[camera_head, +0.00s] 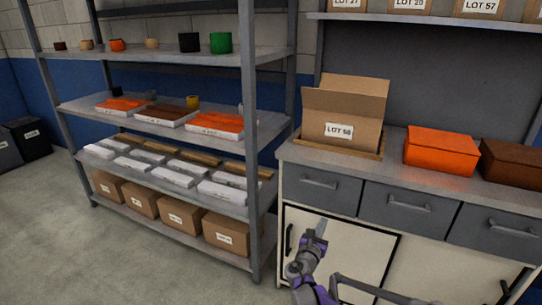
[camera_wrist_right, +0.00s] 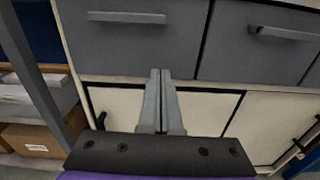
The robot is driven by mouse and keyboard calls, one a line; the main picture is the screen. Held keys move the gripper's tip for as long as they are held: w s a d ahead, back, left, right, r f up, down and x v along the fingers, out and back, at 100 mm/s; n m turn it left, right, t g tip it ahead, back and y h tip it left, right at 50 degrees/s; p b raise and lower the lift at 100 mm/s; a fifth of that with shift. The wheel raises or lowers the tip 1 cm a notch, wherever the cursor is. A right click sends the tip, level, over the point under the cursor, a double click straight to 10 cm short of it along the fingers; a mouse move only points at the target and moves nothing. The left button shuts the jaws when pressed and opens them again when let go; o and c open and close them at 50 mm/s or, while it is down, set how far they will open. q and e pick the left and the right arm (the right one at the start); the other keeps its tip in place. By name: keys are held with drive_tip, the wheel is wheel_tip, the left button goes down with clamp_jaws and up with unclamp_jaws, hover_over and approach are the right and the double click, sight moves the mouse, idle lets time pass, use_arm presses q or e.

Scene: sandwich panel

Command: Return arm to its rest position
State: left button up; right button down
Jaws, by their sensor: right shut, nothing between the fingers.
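My right gripper (camera_head: 320,228) is low in the middle of the head view, in front of the workbench's pale lower doors. Its fingers point up toward the grey drawers. In the right wrist view the right gripper (camera_wrist_right: 160,72) shows its two grey fingers side by side, closed together with nothing between them. The tips show against the lower edge of a drawer (camera_wrist_right: 130,45). I cannot tell the exact gap to the cabinet front. My left gripper is in neither view.
An open carton (camera_head: 372,95) marked LOT 58 stands on the workbench (camera_head: 300,153), left of an orange box (camera_head: 440,150) and a brown box (camera_head: 515,162). A metal shelf unit (camera_head: 255,200) with boxes and pots stands to the left.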

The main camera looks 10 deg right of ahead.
drive_tip(key=s+d+r+m+g+y, duration=0.2)
drive_tip(key=s+m+g, duration=0.5)
drive_tip(key=s+m, duration=1.05)
drive_tip(key=s+a+f+m+g+y, duration=0.1)
drive_tip(key=s+a+f+m+y, duration=0.25)
drive_tip(key=s, duration=0.55)
drive_tip(key=s+a+f+m+g+y, duration=0.15)
drive_tip(key=s+a+m, duration=0.3)
drive_tip(key=s, duration=0.55)
drive_tip(key=s+a+f+m+g+y, duration=0.1)
drive_tip(key=s+a+f+m+y, duration=0.25)
drive_tip(key=s, duration=0.55)
use_arm(q)
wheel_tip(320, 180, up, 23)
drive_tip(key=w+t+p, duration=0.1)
drive_tip(key=p, duration=1.9)
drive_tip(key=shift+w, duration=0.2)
use_arm(e)
wheel_tip(320, 180, up, 24)
drive_tip(key=w+a, duration=0.1)
drive_tip(key=shift+w+f+t, duration=0.25)
drive_tip(key=shift+w+t, duration=0.05)
drive_tip(key=shift+t, duration=0.15)
